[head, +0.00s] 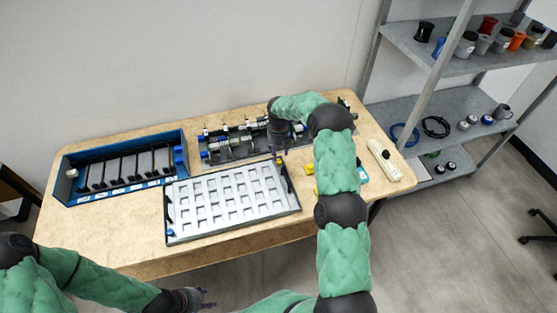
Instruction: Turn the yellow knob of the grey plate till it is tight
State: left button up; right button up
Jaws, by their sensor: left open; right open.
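A long grey plate (240,151) with rails, blue parts and small fittings lies at the back of the table. My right arm reaches over it, and my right gripper (279,152) points down at its front edge, open. A small yellow spot (279,161) shows right at the fingertips; it may be the yellow knob, but it is too small and covered to tell. I cannot tell whether the fingers touch it. My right arm hides part of the plate's right half. My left gripper (203,298) is open and empty, low in front of the table.
A pale tray (290,200) with rows of square pockets lies in front of the plate. A blue rack (64,184) stands at the left, a white power strip (384,160) at the right. Yellow pieces (309,169) lie by my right arm. Shelves (440,110) stand at the right.

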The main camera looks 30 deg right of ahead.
aim_at(279, 161)
notch_tip(279, 161, down, 5)
jog(key=shift+f, duration=0.15)
jog(key=shift+c, duration=0.2)
grip_shut()
